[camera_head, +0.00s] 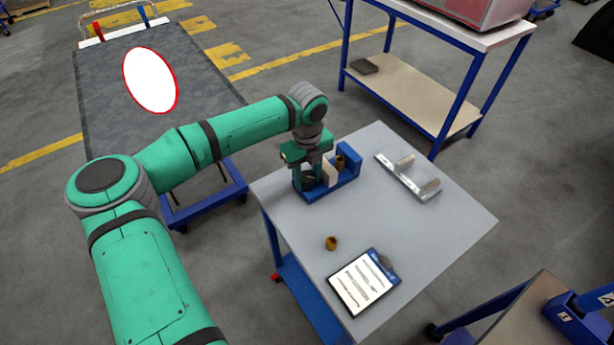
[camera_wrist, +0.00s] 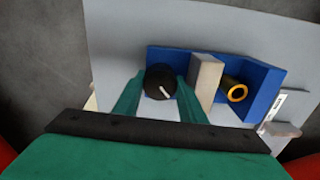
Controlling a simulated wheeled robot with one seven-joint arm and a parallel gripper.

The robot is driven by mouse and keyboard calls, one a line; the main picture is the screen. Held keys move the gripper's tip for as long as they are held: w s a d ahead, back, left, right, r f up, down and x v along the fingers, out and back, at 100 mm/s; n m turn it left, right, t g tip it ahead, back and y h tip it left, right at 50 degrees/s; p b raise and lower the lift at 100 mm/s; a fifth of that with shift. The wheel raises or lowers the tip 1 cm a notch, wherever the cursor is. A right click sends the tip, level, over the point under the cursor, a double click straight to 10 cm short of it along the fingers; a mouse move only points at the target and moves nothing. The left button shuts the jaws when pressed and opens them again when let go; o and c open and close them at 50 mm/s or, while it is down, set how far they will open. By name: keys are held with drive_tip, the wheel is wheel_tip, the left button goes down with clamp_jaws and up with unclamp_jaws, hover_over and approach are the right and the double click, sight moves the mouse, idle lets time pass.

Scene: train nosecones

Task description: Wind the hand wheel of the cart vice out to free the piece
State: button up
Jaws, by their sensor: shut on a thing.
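The blue vice (camera_head: 345,186) stands on the grey cart top near its far left edge. It also shows in the wrist view (camera_wrist: 262,82). Its black hand wheel (camera_wrist: 158,76), with a pale mark on it, sits at the left end of the vice. My gripper (camera_wrist: 159,92) is shut on the wheel, one green finger on each side. A pale jaw block (camera_wrist: 206,75) stands between the wheel and the piece. The piece, a brass-coloured tube (camera_wrist: 236,92), lies between this block and the blue end wall. I cannot tell whether the block touches it.
On the cart top (camera_head: 290,225) are a metal bracket (camera_head: 408,177), a small brass ring (camera_head: 331,243) and a clipboard (camera_head: 364,281). A blue-legged bench (camera_head: 420,95) stands behind, and a dark-topped cart (camera_head: 105,90) stands at left.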

drive_tip(key=n, duration=0.5)
drive_tip(key=shift+w+a+r, duration=0.1)
drive_tip(key=shift+w+r, duration=0.05)
drive_tip(key=shift+w, duration=0.05)
drive_tip(key=shift+n, duration=0.3)
drive_tip(key=shift+a, duration=0.35)
idle(0.3)
drive_tip(key=o, duration=1.1)
drive_tip(key=shift+c, duration=0.2)
drive_tip(key=shift+s+d, duration=0.1)
drive_tip(key=shift+d, duration=0.35)
